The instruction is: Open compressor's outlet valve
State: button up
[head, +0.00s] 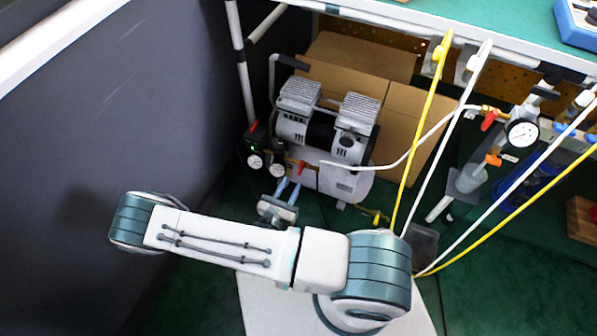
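The compressor (323,133) is a white and grey twin-head unit on the floor under the bench. On its front, a small valve with a red handle (302,168) sits on brass fittings beside the gauges, and a white hose runs off to the right from there. I take this as the outlet valve; its exact handle angle is too small to tell. My gripper (287,187) is just below and slightly left of the red handle, with its light blue fingers pointing up toward it. The fingers look slightly apart with nothing between them. Contact with the valve is not visible.
Cardboard boxes (405,125) stand behind the compressor. Yellow hose (422,130) and white hoses hang on the right. Another red-handled valve (489,120) and a pressure gauge (522,133) are at right. A dark wall (110,120) bounds the left.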

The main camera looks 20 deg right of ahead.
aim_at(301, 166)
jog(key=b+x, duration=0.1)
jog(key=x, duration=0.6)
jog(key=shift+w+b, duration=0.1)
jog(key=shift+b, duration=0.2)
grip_shut()
